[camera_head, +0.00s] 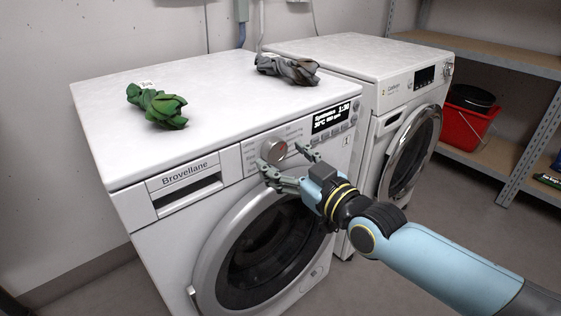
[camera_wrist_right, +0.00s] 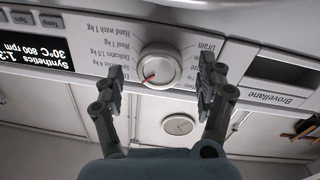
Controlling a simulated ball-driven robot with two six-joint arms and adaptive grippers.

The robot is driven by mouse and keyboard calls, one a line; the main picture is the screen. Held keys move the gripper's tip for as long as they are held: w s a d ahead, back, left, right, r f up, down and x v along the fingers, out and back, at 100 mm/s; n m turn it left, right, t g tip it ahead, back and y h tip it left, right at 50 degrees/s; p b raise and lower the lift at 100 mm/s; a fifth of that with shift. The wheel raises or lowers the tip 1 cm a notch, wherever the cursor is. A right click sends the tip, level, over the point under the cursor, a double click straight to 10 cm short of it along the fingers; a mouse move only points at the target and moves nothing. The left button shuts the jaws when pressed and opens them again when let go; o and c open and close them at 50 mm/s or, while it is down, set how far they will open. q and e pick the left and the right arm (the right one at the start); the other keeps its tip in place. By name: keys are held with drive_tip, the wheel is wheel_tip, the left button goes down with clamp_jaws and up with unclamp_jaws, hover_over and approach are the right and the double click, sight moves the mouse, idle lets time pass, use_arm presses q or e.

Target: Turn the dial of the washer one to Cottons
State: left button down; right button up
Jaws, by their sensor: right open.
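The washer labelled Brovellane (camera_head: 147,216) has a "1" at the right of its panel. Its round silver dial (camera_head: 274,149) sits between the programme labels, and a red mark shows on the dial (camera_wrist_right: 160,68) in the wrist view, pointing toward the Synthetics side. The display (camera_head: 331,117) reads Synthetics, 1:30, 30°C, 800 rpm. My right gripper (camera_head: 281,157) is open, its fingers on either side of the dial; whether they touch it I cannot tell. In the wrist view the open fingers (camera_wrist_right: 160,77) also flank the dial, which appears upside down. My left gripper is not in view.
A second washer (camera_head: 345,56) stands close at the right. Beyond it, a shelf (camera_head: 490,50) and a red bucket (camera_head: 462,127) stand against the wall.

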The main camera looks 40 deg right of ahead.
drive_tip(key=shift+w, duration=0.75)
drive_tip(key=shift+c, duration=0.8)
drive_tip(key=c, duration=1)
